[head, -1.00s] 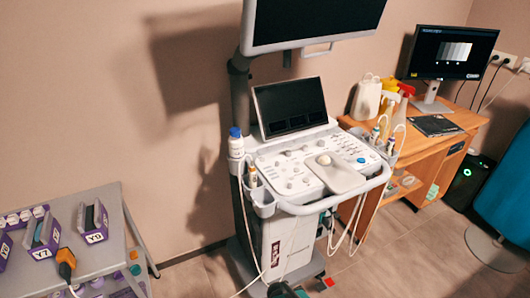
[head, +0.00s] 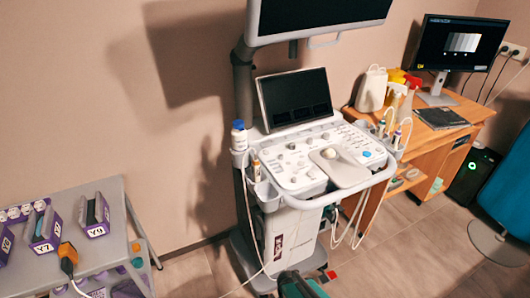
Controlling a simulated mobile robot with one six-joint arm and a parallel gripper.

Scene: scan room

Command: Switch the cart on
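The ultrasound cart (head: 296,226) stands against the wall in the middle of the head view. Its upper monitor (head: 318,14), cut off by the top edge, and its tilted smaller screen (head: 293,99) are both dark. The control panel (head: 300,172) has many knobs and keys, a pale trackball and one blue round button (head: 366,154) at its right side. A dark and teal part of my arm, likely my gripper (head: 298,285), shows at the bottom edge in front of the cart's base. Its fingers cannot be made out.
A grey table (head: 95,250) with purple labelled holders stands at left. A wooden desk (head: 445,137) with a lit monitor (head: 457,45) and spray bottles stands at right. Probe cables (head: 337,235) hang from the cart's front.

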